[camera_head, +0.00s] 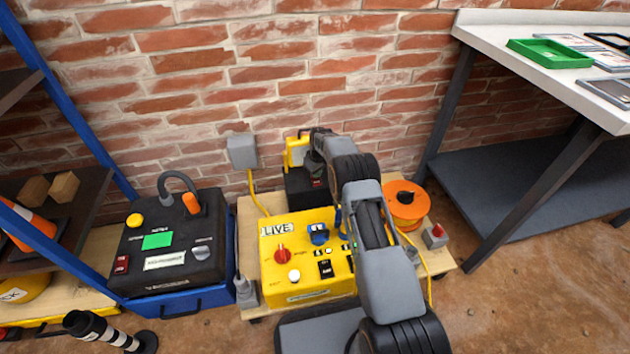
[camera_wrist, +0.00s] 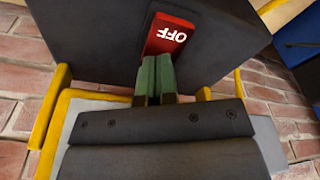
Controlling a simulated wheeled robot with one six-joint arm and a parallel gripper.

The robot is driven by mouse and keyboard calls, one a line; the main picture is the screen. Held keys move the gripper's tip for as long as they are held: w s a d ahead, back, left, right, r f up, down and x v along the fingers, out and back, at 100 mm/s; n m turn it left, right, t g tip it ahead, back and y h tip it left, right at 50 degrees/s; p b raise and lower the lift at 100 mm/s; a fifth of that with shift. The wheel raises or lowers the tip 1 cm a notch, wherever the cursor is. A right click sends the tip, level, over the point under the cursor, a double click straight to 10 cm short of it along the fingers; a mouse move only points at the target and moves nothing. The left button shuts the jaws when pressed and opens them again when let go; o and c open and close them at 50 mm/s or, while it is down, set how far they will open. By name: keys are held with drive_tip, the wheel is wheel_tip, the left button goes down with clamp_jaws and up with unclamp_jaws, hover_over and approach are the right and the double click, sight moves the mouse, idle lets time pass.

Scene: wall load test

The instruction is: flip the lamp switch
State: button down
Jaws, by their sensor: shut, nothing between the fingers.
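The lamp switch (camera_wrist: 170,33) is a red rocker lettered OFF on a dark box face in the wrist view. In the head view the red switch (camera_head: 317,183) shows small on the front of the black lamp box (camera_head: 297,190), below a yellow-framed lamp (camera_head: 296,152) by the brick wall. My gripper (camera_wrist: 155,68) is shut and empty, its green fingertips together at the switch's lower edge in the wrist view. I cannot tell whether they touch it. In the head view my arm reaches over to the box, and the fingertips are hard to make out.
A yellow box (camera_head: 300,275) marked LIVE, with knobs and switches, stands in front of the lamp. An orange reel (camera_head: 406,202) is to its right, a black unit (camera_head: 170,240) to its left. A workbench (camera_head: 500,45) stands at right, a blue-framed shelf (camera_head: 75,120) at left.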

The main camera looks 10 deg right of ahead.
drive_tip(key=shift+s+f, duration=0.15)
drive_tip(key=shift+r+p, duration=1.9)
drive_tip(key=shift+r, duration=1.55)
drive_tip(key=s+r+m+p, duration=0.1)
drive_tip(key=s+r+p, duration=0.4)
drive_tip(key=r, duration=0.8)
drive_tip(key=s+r+m+t+p, duration=0.1)
drive_tip(key=s+r+p, duration=0.3)
drive_tip(key=r+p, duration=0.7)
drive_tip(key=s+r+m+p, duration=0.1)
drive_tip(key=s+r+p, duration=0.25)
drive_tip(key=r, duration=1.25)
drive_tip(key=s+r+m+p, duration=0.1)
drive_tip(key=s+r+p, duration=0.8)
drive_tip(key=s, duration=0.4)
drive_tip(key=s+r+m+t+p, duration=0.1)
drive_tip(key=s+r+m+p, duration=0.1)
drive_tip(key=s+r+p, duration=0.7)
drive_tip(key=s+r, duration=0.3)
drive_tip(key=s, duration=0.2)
drive_tip(key=shift+a+r+h, duration=0.25)
drive_tip(key=shift+a+h, duration=0.1)
drive_tip(key=shift+h, duration=0.05)
